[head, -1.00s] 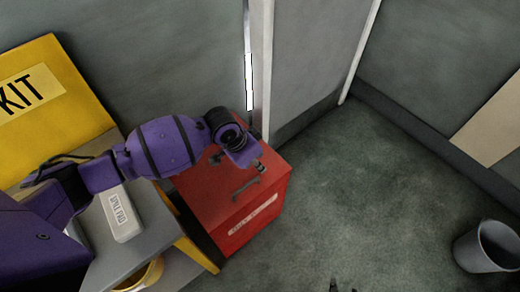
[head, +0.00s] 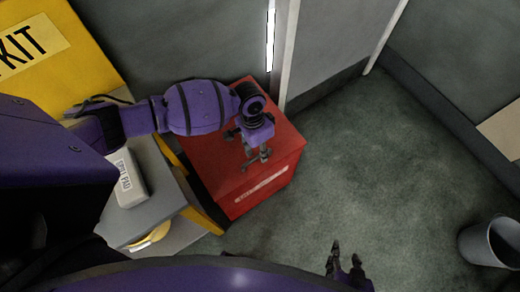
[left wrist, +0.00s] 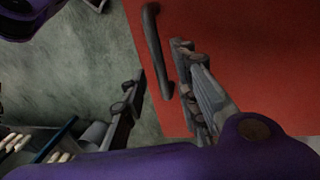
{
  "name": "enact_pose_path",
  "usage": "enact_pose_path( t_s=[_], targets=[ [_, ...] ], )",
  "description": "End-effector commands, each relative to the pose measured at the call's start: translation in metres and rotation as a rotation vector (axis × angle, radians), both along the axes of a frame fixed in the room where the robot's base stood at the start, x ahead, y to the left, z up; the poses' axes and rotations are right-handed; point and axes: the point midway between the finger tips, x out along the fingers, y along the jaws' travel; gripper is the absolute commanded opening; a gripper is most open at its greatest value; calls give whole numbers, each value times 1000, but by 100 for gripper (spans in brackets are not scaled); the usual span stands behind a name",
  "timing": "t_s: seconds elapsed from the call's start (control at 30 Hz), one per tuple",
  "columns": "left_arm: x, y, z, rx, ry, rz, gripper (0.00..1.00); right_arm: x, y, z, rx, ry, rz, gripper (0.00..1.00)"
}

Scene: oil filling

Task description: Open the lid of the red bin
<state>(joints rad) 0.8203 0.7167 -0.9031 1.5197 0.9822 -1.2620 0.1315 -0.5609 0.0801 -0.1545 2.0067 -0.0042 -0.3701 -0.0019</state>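The red bin (head: 225,180) stands on the floor with its lid (head: 210,150) lying closed. A dark bar handle on the lid is partly hidden by my gripper in the head view. My left gripper (head: 247,150) is over the lid at the handle. In the left wrist view, the fingers of my left gripper (left wrist: 160,62) are apart, and the handle (left wrist: 154,45) shows between them against the red lid (left wrist: 225,40). Whether they touch it I cannot tell. My right gripper (head: 346,252) is at the bottom of the head view, fingers apart and empty, away from the bin.
A yellow kit box (head: 75,75) and a grey shelf (head: 150,205) with a white spill-pad pack (head: 127,180) are left of the bin. A wall panel (head: 325,40) stands behind it. A grey bucket (head: 485,245) is at the right. The floor between is clear.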

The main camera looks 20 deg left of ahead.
Motion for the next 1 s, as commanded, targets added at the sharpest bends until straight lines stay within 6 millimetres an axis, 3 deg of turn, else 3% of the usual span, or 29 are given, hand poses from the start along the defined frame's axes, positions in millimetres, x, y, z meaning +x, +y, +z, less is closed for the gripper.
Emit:
enact_pose_path(
  t_s=[0.27,0.5,1.0],
  targets=[
    [0,0,-2,0,-2,-1,28,4,2,1,4,-8,-3,40],
    [0,0,-2,-1,-1,-1,0,-1,1,-1,3,1,-5,40],
    [6,0,7,-18,10,0,0,-3,0,0,3,5,-7,40]
  ],
)
